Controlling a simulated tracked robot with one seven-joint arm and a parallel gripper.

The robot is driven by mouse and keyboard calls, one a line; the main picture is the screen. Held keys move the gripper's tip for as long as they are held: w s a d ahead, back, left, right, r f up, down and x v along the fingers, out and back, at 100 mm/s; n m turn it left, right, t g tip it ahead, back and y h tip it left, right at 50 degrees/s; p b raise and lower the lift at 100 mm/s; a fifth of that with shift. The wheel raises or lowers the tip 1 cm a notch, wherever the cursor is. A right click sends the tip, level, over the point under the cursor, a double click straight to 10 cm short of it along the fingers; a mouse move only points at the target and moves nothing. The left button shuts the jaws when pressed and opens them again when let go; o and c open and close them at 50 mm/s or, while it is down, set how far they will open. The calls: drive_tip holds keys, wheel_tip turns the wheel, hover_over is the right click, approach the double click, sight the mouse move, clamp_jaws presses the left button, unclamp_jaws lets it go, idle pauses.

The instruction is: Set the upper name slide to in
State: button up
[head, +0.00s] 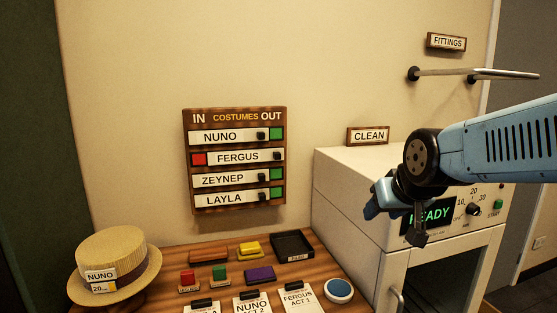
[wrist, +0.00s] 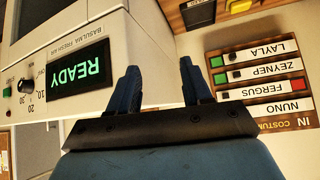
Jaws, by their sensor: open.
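The wooden name board (head: 235,112) hangs on the wall, with IN at its upper left and OUT at its upper right. Its upper slide, NUNO (head: 222,136), sits to the left with a dark knob at its right end and green showing at right. Below it, the FERGUS slide (head: 238,157) sits to the right, with red showing at left. My gripper (head: 378,202) is in front of the white machine, right of the board and apart from it. In the wrist view its fingers (wrist: 160,78) are open and empty, and the board appears upside down at right.
The ZEYNEP (head: 222,180) and LAYLA (head: 222,199) slides sit left, with green at right. The white machine (head: 350,185), showing READY, stands right of the board. Below are a straw hat (head: 115,255), a black tray (head: 293,246), coloured blocks and name cards. A rail (head: 480,73) projects at upper right.

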drive_tip(key=w+a+n+t+y, duration=0.1)
drive_tip(key=w+a+t, duration=0.25)
drive_tip(key=w, duration=0.45)
drive_tip(key=w+a+t+y, duration=0.1)
drive_tip(key=w+a+t, duration=0.1)
drive_tip(key=w+a, duration=0.5)
drive_tip(key=n+t+y, duration=0.2)
drive_tip(key=t+y, duration=0.1)
drive_tip(key=t, duration=0.5)
approach(278, 157)
drive_tip(key=shift+g, duration=0.25)
drive_tip(key=x, duration=0.9)
drive_tip(key=shift+d+r, duration=0.1)
drive_tip(key=shift+r, duration=0.2)
drive_tip(key=shift+c, duration=0.5)
clamp_jaws()
